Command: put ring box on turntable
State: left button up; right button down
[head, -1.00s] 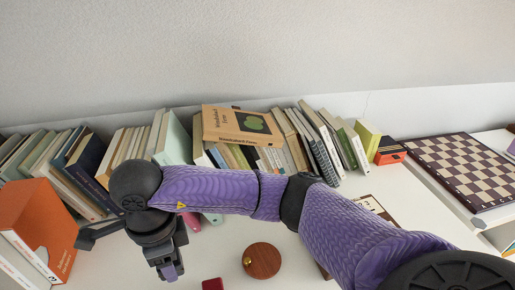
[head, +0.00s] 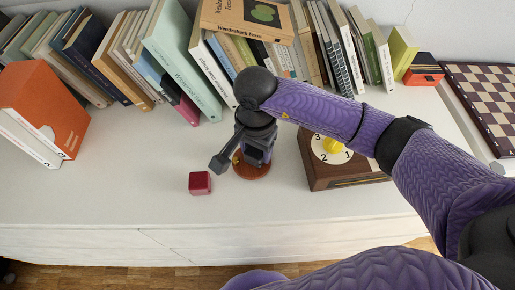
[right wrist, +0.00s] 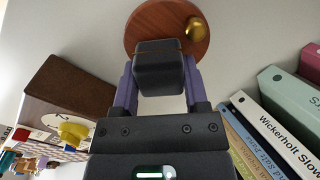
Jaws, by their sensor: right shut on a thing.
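The dark ring box (right wrist: 160,68) is between the two purple fingers of my right gripper (right wrist: 158,85), which is shut on it. The turntable is a round reddish-brown wooden disc (right wrist: 150,22) with a small gold knob-like thing (right wrist: 196,28) near its edge. In the head view my right gripper (head: 257,158) is over the turntable (head: 252,171) and hides much of it. In the wrist view the box overlaps the disc's near edge; I cannot tell whether they touch. My left gripper is not in view.
A small red box (head: 200,183) lies left of the turntable. A brown box with a numbered dial and yellow knob (head: 333,146) stands to the right. Books (head: 180,60) line the back. An orange box file (head: 45,100) stands at left. The front left tabletop is clear.

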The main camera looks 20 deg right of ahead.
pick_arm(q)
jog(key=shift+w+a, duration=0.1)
pick_arm(e)
jog(key=shift+f, duration=0.1)
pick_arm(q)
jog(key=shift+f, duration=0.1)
pick_arm(e)
jog(key=c, duration=0.5)
grip_release()
jog(key=shift+f, duration=0.15)
jog(key=shift+c, duration=0.2)
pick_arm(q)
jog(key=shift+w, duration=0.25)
pick_arm(e)
jog(key=o, duration=0.4)
jog(key=shift+o, duration=0.2)
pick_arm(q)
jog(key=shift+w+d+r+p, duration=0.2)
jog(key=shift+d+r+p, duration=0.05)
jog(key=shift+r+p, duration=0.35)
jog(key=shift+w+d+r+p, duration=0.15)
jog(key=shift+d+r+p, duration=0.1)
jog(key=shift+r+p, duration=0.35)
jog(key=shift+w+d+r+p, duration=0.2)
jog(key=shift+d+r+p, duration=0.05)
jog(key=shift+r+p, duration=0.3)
pick_arm(e)
notch_tip(320, 180, up, 12)
jog(key=shift+r, duration=0.2)
